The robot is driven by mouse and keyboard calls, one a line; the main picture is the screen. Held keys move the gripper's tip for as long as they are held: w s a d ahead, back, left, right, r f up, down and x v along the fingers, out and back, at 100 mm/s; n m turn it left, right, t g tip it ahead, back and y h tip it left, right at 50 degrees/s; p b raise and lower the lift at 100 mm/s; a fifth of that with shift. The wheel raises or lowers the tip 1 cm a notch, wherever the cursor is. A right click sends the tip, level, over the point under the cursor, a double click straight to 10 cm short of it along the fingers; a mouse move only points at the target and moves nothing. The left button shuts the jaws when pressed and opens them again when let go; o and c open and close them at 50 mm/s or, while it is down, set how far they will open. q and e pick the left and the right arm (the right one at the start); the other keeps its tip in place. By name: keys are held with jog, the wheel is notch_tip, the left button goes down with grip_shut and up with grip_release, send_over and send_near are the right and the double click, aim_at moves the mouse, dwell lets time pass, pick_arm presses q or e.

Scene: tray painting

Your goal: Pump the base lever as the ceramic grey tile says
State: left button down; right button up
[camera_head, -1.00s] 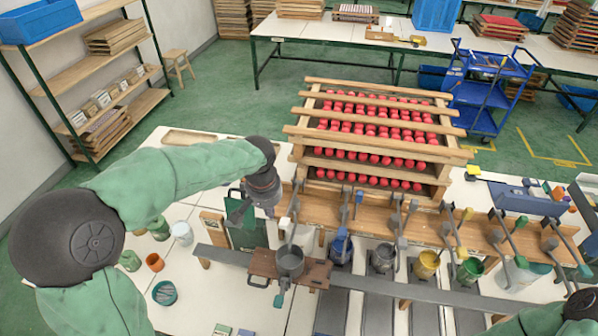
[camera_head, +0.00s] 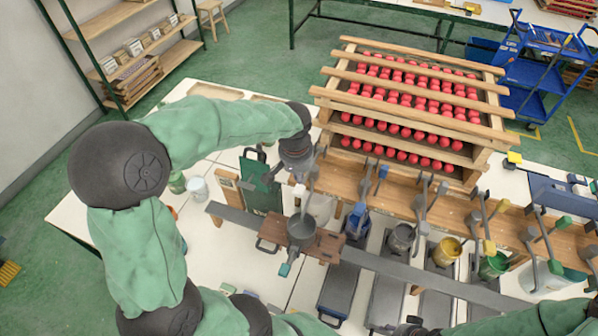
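A row of dispensing levers lines the wooden bench in front of the red-ball rack. The leftmost lever has a pale grey-white knob (camera_head: 299,190) and stands above a grey pot (camera_head: 301,227) on a brown carriage (camera_head: 328,246). I cannot tell for certain whether this is the base lever. My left gripper (camera_head: 305,184) points down at this lever, with its fingers close beside or around the knob. Whether they are closed on it is too small to tell. I cannot make out a ceramic grey tile.
The carriage sits on a long grey rail (camera_head: 375,262). Blue (camera_head: 357,222), yellow (camera_head: 447,251) and green (camera_head: 493,265) pots stand to its right. A dark green board (camera_head: 257,185) stands left of the lever. The red-ball rack (camera_head: 425,58) rises close behind.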

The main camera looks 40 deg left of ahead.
pick_arm(q)
jog(key=shift+w+f, duration=0.1)
jog(key=shift+f, duration=0.15)
pick_arm(e)
jog(key=shift+f, duration=0.15)
pick_arm(q)
jog(key=shift+f, duration=0.15)
pick_arm(e)
jog(key=shift+f, duration=0.1)
pick_arm(q)
jog(key=shift+f+b, duration=4.5)
jog(key=shift+f, duration=0.95)
pick_arm(e)
jog(key=shift+f, duration=4.45)
pick_arm(q)
jog(key=shift+r+p, duration=3.9)
jog(key=shift+r, duration=1.7)
pick_arm(e)
notch_tip(320, 180, up, 8)
pick_arm(q)
jog(key=shift+f, duration=0.1)
pick_arm(e)
jog(key=shift+f, duration=0.1)
